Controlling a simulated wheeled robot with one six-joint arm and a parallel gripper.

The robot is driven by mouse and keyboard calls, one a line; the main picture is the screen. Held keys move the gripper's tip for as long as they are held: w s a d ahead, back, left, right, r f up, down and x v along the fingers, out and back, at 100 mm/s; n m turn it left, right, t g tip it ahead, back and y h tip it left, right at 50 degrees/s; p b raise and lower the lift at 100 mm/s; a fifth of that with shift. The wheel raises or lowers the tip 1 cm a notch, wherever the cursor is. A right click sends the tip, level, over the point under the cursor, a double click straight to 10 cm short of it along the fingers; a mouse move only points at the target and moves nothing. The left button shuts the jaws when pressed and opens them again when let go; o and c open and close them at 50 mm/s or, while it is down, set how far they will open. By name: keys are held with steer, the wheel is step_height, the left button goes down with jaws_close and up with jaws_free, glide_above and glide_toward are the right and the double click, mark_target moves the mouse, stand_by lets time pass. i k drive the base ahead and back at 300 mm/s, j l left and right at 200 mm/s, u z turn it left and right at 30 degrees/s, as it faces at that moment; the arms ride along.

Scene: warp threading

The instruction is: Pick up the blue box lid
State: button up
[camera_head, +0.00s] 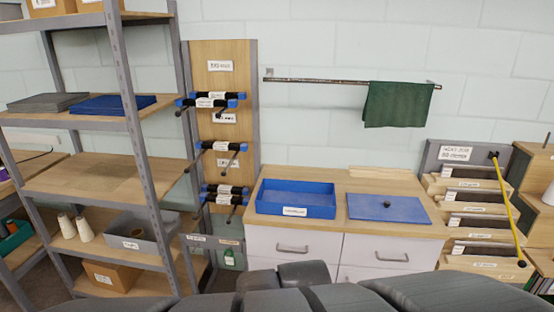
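The blue box lid (365,211) lies flat on the wooden counter top, on the right side, with a small black knob (387,205) at its middle. An open blue box (295,211) with a white label stands on the counter just left of the lid, with a narrow strip of bare wood between them. The box looks empty. Dark grey parts of my own arm or body show along the bottom edge. My gripper's fingers do not show.
A shelf rack (142,130) at left holds a flat blue item (112,105) and a grey one (47,102). A peg board with spools (219,75) stands left of the counter. A rail with a green towel (398,104) hangs above. Stacked wooden trays (474,222) stand at right.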

mark_target(385, 208)
steer(key=z, duration=0.3)
steer(key=i+l+u, duration=0.35)
steer(key=l, duration=0.3)
steer(key=i+l+u, duration=0.15)
steer(key=l, duration=0.25)
steer(key=i+l+u, duration=0.15)
steer(key=l, duration=0.25)
steer(key=i+l+u, duration=0.15)
steer(key=l, duration=0.3)
steer(key=i+l+u, duration=0.2)
steer(key=l, duration=0.2)
